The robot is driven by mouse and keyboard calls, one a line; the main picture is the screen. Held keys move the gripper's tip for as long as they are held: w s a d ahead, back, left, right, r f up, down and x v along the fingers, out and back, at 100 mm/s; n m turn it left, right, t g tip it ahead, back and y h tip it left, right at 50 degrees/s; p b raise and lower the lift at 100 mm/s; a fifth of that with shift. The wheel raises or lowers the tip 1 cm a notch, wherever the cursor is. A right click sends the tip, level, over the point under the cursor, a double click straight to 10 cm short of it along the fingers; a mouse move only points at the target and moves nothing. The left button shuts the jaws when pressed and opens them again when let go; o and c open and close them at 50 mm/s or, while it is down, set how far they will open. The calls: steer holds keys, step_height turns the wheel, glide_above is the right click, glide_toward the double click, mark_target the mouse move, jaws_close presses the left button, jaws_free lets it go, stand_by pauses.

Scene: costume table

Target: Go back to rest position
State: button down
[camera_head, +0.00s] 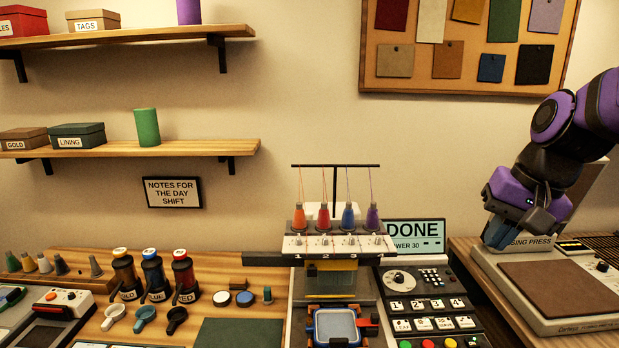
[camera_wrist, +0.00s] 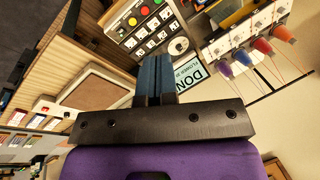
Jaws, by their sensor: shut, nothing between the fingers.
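My gripper (camera_wrist: 153,80) is shut and empty; its two dark blue fingers lie together in the wrist view. In the head view my purple and black arm comes in from the right, and my gripper (camera_head: 497,232) hangs above the back of the pressing machine (camera_head: 588,322), partly hiding its label. The fingers look clear of the things around them, though the exact gap to the machine cannot be told.
An embroidery machine (camera_head: 338,243) with several thread cones stands in the middle. Beside it are a button panel (camera_head: 433,303) and a screen reading DONE (camera_head: 428,232). Bottles (camera_head: 153,275) and scoops stand left. Wall shelves (camera_head: 130,148) hang at the upper left.

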steer(key=s+d+r+n+t+h, duration=0.1)
steer(key=s+r+n, duration=0.1)
steer(key=s, duration=0.3)
steer(key=s+d+r+n+t+h, duration=0.1)
steer(key=s+r+n+t, duration=0.1)
steer(key=s, duration=0.4)
steer(key=shift+r+n+h, duration=0.3)
steer(key=shift+r, duration=0.05)
